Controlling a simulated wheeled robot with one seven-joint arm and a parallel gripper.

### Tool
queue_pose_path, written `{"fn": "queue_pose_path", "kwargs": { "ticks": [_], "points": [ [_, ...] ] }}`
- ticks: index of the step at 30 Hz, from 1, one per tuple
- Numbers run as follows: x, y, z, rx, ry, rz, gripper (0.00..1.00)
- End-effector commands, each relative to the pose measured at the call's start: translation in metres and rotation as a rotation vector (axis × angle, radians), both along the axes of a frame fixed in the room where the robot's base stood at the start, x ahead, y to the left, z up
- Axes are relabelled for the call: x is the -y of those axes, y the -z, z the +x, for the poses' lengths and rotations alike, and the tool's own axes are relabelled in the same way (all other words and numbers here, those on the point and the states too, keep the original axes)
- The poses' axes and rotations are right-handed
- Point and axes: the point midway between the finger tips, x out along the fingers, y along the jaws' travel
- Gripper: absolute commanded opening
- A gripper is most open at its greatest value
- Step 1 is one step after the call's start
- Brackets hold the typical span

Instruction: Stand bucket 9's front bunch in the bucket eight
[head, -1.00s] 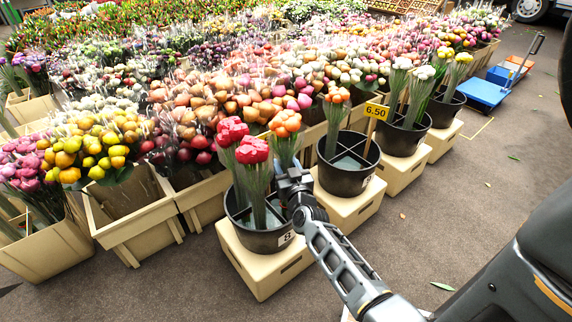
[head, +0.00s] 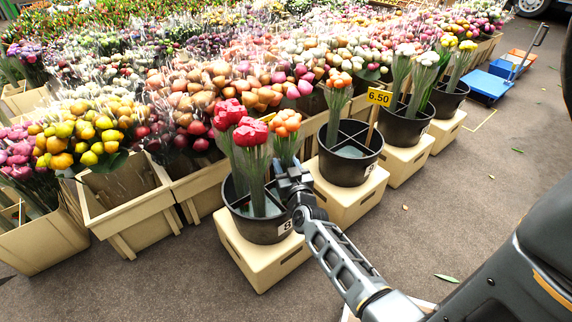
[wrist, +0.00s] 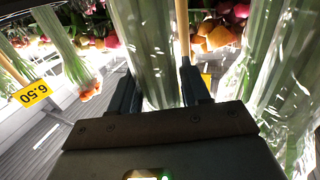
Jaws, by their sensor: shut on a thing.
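My gripper (head: 290,178) is shut on an orange tulip bunch (head: 286,124) at the right side of the nearest black bucket (head: 262,229), whose small tag appears to read 8. The bunch is upright, its lower stems hidden behind my gripper and the rim; I cannot tell whether they touch the bottom. In the wrist view its clear sleeve (wrist: 150,45) stands between the fingers (wrist: 158,92). Two red bunches (head: 250,133) stand in the same bucket.
A yellow 6.50 sign (head: 379,97) on a stick rises by the second bucket. Further black buckets (head: 403,130) with white and yellow bunches continue right on cream crates (head: 346,196). Cream flower boxes (head: 128,212) crowd the left.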

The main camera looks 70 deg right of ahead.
Motion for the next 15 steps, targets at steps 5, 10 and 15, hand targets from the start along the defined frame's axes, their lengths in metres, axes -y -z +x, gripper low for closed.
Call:
{"fn": "queue_pose_path", "kwargs": {
  "ticks": [5, 10, 15],
  "points": [
    [0.0002, -0.0004, 0.0002, 0.001, 0.0, -0.002, 0.06],
    [0.0002, 0.003, 0.0003, 0.001, 0.0, -0.001, 0.06],
    [0.0001, 0.0079, 0.0003, 0.001, 0.0, -0.001, 0.06]
  ]
}}
